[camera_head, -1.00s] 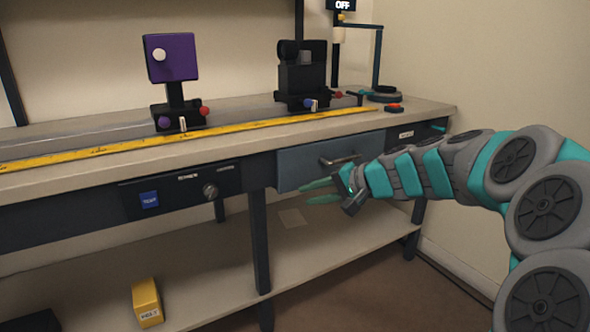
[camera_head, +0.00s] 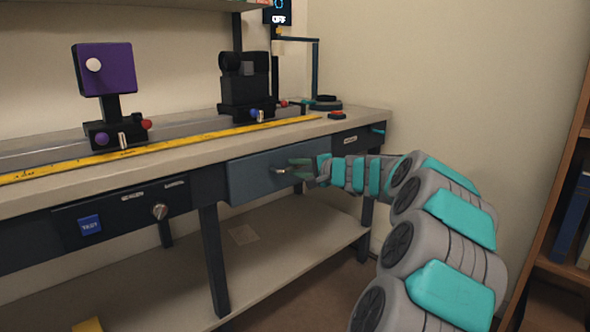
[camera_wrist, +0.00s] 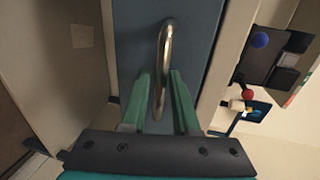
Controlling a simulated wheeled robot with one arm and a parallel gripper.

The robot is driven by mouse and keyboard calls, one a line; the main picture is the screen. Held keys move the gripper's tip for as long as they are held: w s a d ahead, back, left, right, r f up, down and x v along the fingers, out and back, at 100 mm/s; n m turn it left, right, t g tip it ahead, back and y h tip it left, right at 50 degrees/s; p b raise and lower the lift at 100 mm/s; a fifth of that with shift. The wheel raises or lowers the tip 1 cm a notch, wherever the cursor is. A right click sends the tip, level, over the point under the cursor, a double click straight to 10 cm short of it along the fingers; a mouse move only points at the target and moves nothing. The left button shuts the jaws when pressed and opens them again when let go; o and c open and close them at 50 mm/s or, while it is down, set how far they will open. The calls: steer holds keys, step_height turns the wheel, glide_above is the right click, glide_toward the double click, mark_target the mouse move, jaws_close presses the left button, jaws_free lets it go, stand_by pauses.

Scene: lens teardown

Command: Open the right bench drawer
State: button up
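The right bench drawer (camera_head: 248,180) has a blue-grey front under the bench top and looks about flush with the frame. Its metal bar handle (camera_head: 283,171) is partly hidden by my gripper (camera_head: 300,170) in the head view. In the wrist view, the curved handle (camera_wrist: 165,45) runs down between the two green fingers of my gripper (camera_wrist: 160,76). The fingers are apart, one on each side of the handle, with a visible gap on the left. I cannot tell whether the right finger touches it.
A dark control panel (camera_head: 125,212) with a knob is left of the drawer. A purple-headed device (camera_head: 107,70) and a black device (camera_head: 245,85) stand on the bench top (camera_head: 190,150). A bookshelf (camera_head: 560,220) is at far right. Floor in front of the drawer looks clear.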

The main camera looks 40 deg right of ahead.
steer(key=shift+w, duration=0.35)
steer(key=shift+c, duration=0.3)
jaws_close()
steer(key=shift+a, duration=0.1)
stand_by(0.9)
